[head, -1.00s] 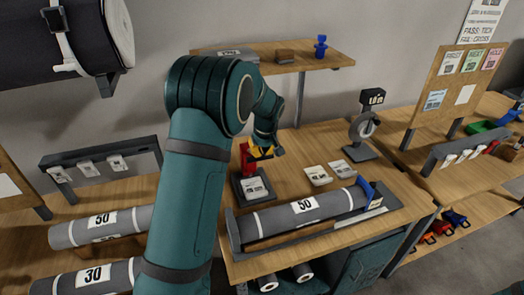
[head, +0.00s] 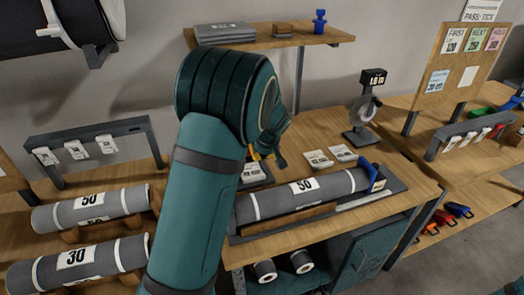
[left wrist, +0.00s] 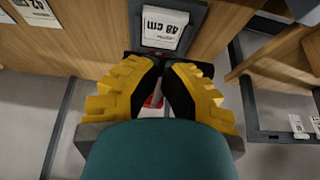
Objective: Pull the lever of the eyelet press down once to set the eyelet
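The eyelet press is mostly hidden behind my left arm in the head view. In the left wrist view its dark base (left wrist: 187,38) bears a white size card (left wrist: 162,28), and a bit of red (left wrist: 152,102) shows between my fingers. The card also shows in part in the head view (head: 252,173). My left gripper (left wrist: 163,68) has yellow fingers with black pads, drawn together at the tips over the near side of the press. I cannot tell whether it touches the lever. In the head view only a sliver of it shows (head: 255,153). My right gripper is out of view.
A grey roll (head: 275,200) marked 50 lies in a tray in front of the press. Two cards (head: 330,156) and a tape stand (head: 362,115) are to the right. A shelf (head: 270,37) hangs behind. Other rolls (head: 90,208) lie at the left.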

